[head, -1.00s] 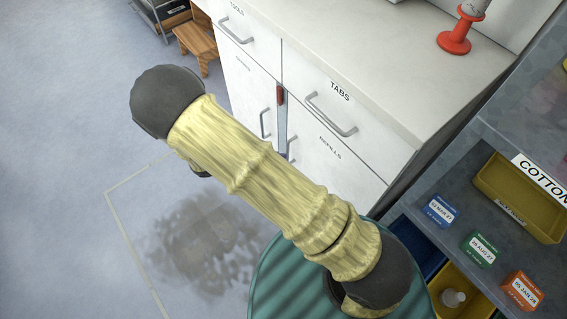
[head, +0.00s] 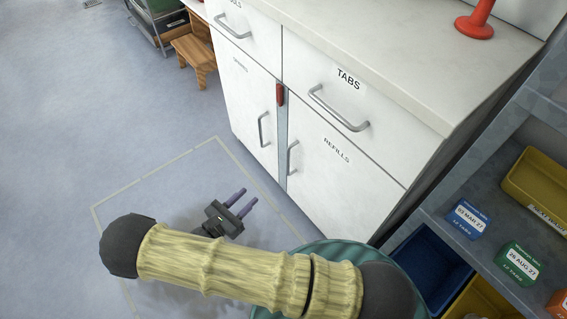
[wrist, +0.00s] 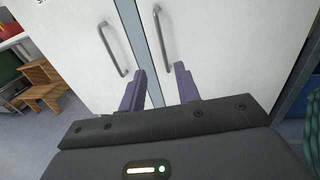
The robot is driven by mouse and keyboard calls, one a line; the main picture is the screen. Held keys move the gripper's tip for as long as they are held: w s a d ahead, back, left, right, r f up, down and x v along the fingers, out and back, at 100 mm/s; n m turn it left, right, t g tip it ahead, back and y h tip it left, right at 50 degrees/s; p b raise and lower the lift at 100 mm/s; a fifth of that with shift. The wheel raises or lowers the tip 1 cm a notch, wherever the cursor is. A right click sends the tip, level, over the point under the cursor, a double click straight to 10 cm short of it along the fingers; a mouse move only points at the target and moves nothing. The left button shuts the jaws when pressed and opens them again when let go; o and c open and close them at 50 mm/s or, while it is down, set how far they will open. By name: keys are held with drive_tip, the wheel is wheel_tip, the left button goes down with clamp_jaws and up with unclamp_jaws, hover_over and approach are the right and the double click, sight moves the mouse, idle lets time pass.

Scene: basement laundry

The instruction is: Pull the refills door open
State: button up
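The refills door (head: 330,175) is the white lower right door of the cabinet, labelled REFILLS, and it is closed. Its grey bar handle (head: 291,158) stands at the door's left edge. The handle also shows in the wrist view (wrist: 164,38), above and ahead of my fingers. My gripper (head: 242,201) is low in front of the cabinet, apart from the handle. Its two purple fingers (wrist: 159,90) are spread with nothing between them. My arm's yellow sleeve hides part of the floor.
The neighbouring left door (head: 243,105) has its own handle (head: 263,129). A red piece (head: 280,95) sits atop the grey strip between the doors. The TABS drawer (head: 340,95) is above. A shelf (head: 480,180) with boxes and bins stands right; a wooden stool (head: 194,55) stands left.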

drive_tip(key=b+x, duration=0.5)
drive_tip(key=x, duration=1.2)
drive_tip(key=shift+w, duration=0.2)
drive_tip(key=shift+d+f, duration=0.1)
drive_tip(key=shift+d, duration=0.05)
clamp_jaws()
